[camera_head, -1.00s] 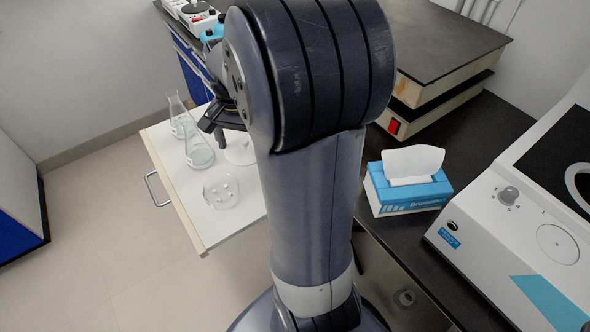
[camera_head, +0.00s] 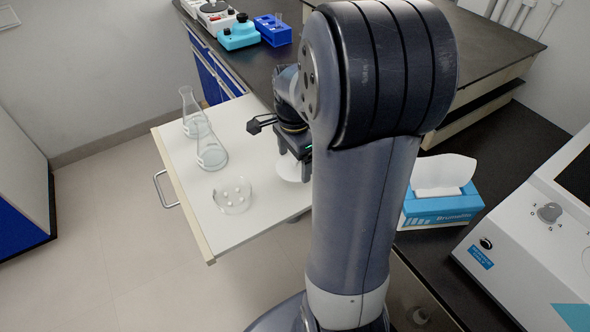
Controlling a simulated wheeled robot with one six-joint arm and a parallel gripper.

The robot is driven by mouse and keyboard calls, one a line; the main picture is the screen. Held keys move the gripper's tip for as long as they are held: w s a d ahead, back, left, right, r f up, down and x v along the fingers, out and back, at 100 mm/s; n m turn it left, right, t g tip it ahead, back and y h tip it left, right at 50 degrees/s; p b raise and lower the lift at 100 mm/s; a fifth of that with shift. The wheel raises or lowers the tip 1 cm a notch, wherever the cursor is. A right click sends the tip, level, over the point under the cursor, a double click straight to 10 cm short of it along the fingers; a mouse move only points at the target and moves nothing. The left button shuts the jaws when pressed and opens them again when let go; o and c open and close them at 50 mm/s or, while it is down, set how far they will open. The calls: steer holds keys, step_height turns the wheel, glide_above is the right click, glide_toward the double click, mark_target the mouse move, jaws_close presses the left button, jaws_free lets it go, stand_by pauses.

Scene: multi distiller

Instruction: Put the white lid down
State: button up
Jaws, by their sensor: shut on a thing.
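The white lid (camera_head: 290,171) is a pale round disc above or on the white drawer board, partly hidden behind my arm. My gripper (camera_head: 298,163) points down at it and is shut on it, near the right side of the board. I cannot tell whether the lid touches the board. A clear round dish (camera_head: 232,196) with several small white pieces in it sits on the board, left of and nearer than the lid.
Two glass flasks (camera_head: 211,150) stand on the far left of the pulled-out white board (camera_head: 258,229). A blue tissue box (camera_head: 440,205) and a white instrument (camera_head: 530,250) are on the dark bench at right. A blue rack (camera_head: 272,30) and devices stand at the back.

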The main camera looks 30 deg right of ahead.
mark_target(294, 163)
steer(key=shift+f+b, duration=0.3)
steer(key=shift+f, duration=1.5)
steer(key=shift+f, duration=0.1)
steer(key=o, duration=0.8)
step_height(294, 163, up, 12)
steer(key=shift+r+p, duration=0.15)
steer(key=shift+p, duration=0.95)
